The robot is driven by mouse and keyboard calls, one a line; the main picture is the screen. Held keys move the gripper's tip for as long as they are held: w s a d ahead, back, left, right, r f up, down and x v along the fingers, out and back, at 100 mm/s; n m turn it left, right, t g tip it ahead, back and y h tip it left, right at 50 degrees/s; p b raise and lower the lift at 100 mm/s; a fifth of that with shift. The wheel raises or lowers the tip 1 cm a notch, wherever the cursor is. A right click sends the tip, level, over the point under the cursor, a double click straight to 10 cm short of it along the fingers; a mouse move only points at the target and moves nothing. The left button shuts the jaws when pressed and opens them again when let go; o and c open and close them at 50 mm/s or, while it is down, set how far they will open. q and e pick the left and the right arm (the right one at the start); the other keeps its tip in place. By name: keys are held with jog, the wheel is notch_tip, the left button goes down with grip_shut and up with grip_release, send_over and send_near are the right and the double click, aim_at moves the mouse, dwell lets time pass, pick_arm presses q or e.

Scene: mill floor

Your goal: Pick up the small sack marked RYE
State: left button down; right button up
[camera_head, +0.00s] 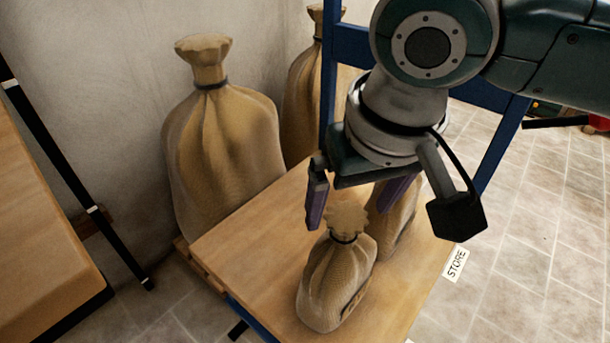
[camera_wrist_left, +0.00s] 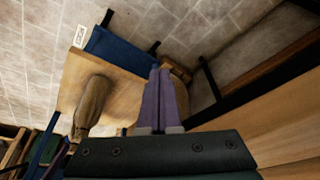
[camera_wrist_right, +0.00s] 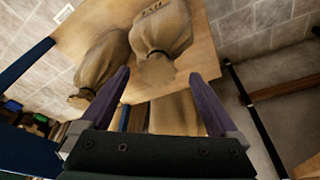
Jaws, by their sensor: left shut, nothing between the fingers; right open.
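A small tan sack (camera_head: 335,285) stands upright near the front of the wooden stand top, its neck tied with a dark band. Its front carries a dark mark too small to read; in the right wrist view the sack (camera_wrist_right: 165,32) shows lettering upside down and partly cut off, which I cannot read surely. A second small sack (camera_head: 400,222) stands behind it, partly hidden by my right gripper. My right gripper (camera_head: 349,216) is open, its purple fingers either side of the front sack's neck in the picture; contact is not visible. My left gripper (camera_wrist_left: 160,72) is shut and empty, seen only in its wrist view.
The stand top (camera_head: 255,240) has bare wood on its left. A large sack (camera_head: 222,150) stands behind it, another (camera_head: 300,100) beside the blue post. A wooden table (camera_head: 40,220) is at the left.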

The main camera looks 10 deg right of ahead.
aim_at(346, 217)
jog(key=b+x, duration=0.3)
jog(key=x, duration=0.1)
jog(key=shift+w+d+f, duration=0.15)
jog(key=shift+d+f, duration=0.05)
jog(key=shift+w+f, duration=0.1)
jog(key=shift+f, duration=0.2)
grip_shut()
dwell(0.4)
jog(key=shift+r, duration=0.2)
